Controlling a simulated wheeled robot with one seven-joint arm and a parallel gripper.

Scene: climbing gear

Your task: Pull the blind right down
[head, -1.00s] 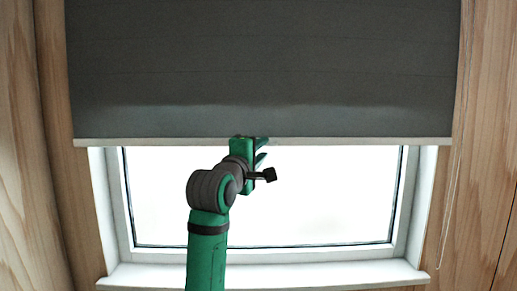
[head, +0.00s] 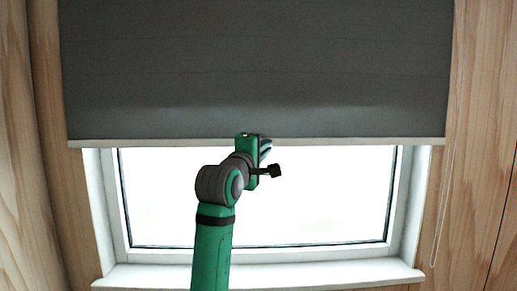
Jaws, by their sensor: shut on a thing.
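The dark grey blind (head: 256,70) hangs over the upper part of the window in the head view. Its pale bottom bar (head: 350,141) runs level across the opening, and the window below it is uncovered. The fingertips are small and partly hidden behind the gripper body, so the exact contact is hard to see.
The bright window pane (head: 330,195) sits in a white frame with a white sill (head: 350,275) below. Wooden wall panels stand on both sides. A thin cord loop (head: 447,160) hangs down at the right of the window.

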